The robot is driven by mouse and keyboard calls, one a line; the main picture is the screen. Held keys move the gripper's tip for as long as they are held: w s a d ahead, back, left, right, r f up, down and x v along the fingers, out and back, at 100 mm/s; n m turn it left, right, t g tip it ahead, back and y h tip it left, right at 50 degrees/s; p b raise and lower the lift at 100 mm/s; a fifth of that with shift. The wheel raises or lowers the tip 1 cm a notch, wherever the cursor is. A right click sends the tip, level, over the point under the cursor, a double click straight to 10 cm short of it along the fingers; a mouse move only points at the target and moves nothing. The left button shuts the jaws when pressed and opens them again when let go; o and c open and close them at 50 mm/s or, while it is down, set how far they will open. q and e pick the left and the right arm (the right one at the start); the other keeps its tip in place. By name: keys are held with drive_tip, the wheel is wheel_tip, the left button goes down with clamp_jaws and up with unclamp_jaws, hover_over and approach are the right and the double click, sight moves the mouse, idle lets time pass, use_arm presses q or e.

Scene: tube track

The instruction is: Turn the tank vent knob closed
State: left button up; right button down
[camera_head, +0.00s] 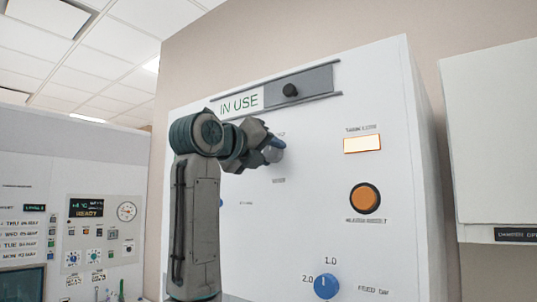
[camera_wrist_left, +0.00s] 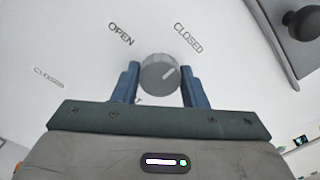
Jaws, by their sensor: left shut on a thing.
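The vent knob (camera_wrist_left: 158,74) is a round grey knob on the white panel, with a light pointer line that points to the upper right in the left wrist view. The word OPEN is printed above left of it and CLOSED above right; the line points roughly toward CLOSED. My left gripper (camera_wrist_left: 161,84) has its two blue fingers on either side of the knob and is shut on it. In the head view the left gripper (camera_head: 267,151) reaches the panel from the left and partly hides the knob (camera_head: 277,155). My right gripper is not in view.
Above the knob is a sliding IN USE sign (camera_head: 240,103) with a black knob (camera_head: 290,90). To the right are a lit label (camera_head: 362,144) and an orange button (camera_head: 365,198). A blue dial (camera_head: 326,286) sits below. A control panel (camera_head: 75,215) stands at left.

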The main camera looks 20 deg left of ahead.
use_arm(q)
drive_tip(key=shift+f, duration=0.2)
drive_tip(key=o, duration=1)
drive_tip(key=shift+r, duration=0.1)
drive_tip(key=b+v, duration=0.5)
drive_tip(key=v, duration=0.5)
drive_tip(key=shift+s+a, duration=0.15)
drive_tip(key=shift+s, duration=0.25)
